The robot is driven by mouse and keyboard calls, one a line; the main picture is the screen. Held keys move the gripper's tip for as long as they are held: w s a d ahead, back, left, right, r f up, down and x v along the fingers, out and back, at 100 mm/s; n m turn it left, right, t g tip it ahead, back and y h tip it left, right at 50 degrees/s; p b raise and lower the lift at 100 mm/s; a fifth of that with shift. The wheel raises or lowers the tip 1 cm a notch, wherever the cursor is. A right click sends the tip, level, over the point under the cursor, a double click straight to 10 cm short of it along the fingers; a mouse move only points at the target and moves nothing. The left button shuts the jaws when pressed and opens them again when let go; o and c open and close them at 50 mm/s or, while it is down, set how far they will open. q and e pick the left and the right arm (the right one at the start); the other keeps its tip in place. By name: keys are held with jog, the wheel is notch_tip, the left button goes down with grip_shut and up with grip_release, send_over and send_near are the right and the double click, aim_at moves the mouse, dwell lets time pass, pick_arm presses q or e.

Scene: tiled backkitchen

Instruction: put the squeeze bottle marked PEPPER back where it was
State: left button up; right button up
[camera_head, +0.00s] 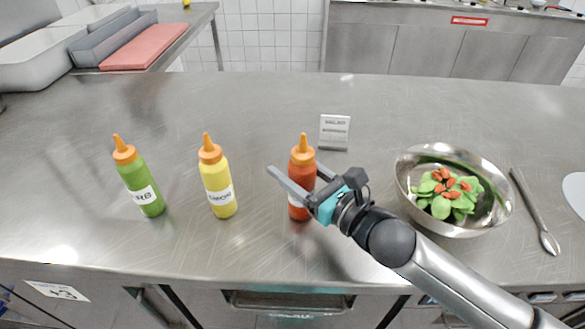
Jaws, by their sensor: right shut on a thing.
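A red squeeze bottle (302,170) with an orange nozzle stands upright on the steel counter, right of the other two bottles. My right gripper (295,180) has its fingers around this bottle and is shut on it. Its white label is mostly hidden by the gripper, so I cannot read the word. A yellow bottle (217,180) stands to its left, its label partly readable as ending in "EMON". A green bottle (139,181) stands farther left, its label showing "RB". My left gripper is not in view.
A small sign (334,131) stands behind the red bottle. A metal bowl (410,197) of green leaves and red pieces sits at the right, with a spoon (535,210) beside it.

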jog(key=shift+f, duration=0.2)
jog(key=o, duration=0.8)
jog(key=shift+r, duration=0.15)
jog(key=shift+s+d, duration=0.1)
jog(key=shift+d, duration=0.05)
jog(key=v, duration=1.1)
jog(key=shift+s+d, duration=0.2)
jog(key=shift+s, duration=0.05)
